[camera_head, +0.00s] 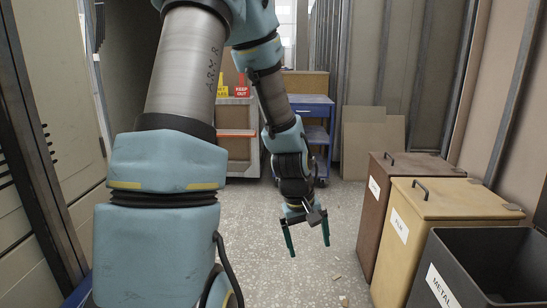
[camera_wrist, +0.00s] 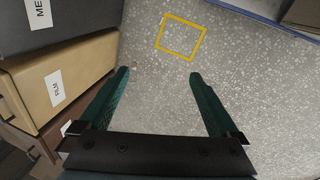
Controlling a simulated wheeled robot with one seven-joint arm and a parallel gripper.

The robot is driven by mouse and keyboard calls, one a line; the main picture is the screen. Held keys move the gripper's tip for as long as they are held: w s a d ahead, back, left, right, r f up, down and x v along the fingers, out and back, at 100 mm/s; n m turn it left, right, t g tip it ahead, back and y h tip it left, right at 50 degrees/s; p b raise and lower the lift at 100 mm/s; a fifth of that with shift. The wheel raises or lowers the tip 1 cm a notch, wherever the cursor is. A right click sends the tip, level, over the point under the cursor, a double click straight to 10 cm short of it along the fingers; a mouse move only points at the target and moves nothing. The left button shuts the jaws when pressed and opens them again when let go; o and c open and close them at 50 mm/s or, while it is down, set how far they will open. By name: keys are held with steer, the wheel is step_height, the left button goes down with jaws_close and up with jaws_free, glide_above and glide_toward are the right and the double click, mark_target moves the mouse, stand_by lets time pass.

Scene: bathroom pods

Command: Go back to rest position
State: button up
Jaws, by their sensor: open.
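My gripper (camera_head: 307,240) hangs down from the end of my blue and grey arm, in the middle of the head view. Its two dark green fingers are spread apart with nothing between them. In the wrist view my gripper (camera_wrist: 158,80) is also open and empty. It points toward the speckled grey floor, and no object touches its fingers. The arm is bent at the elbow, with the forearm reaching forward and down.
A brown bin (camera_head: 372,215), a tan bin (camera_head: 405,250) and an open dark bin labelled METAL (camera_head: 440,285) line the right side. A cart (camera_head: 235,150) and a blue cart (camera_head: 316,112) stand behind. A yellow square outline (camera_wrist: 182,36) marks the floor, which has small scraps.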

steer(key=s+a+r+m+y, duration=0.15)
steer(key=a+r, duration=0.25)
steer(key=a, duration=0.4)
steer(key=s+a+r+m+y, duration=0.1)
steer(key=s+a+r+m, duration=0.2)
steer(key=a, duration=0.5)
step_height(320, 180, up, 16)
steer(key=n+p, duration=0.1)
steer(key=p, duration=1.4)
steer(key=shift+d+r+t, duration=0.25)
steer(key=shift+d+t, duration=0.15)
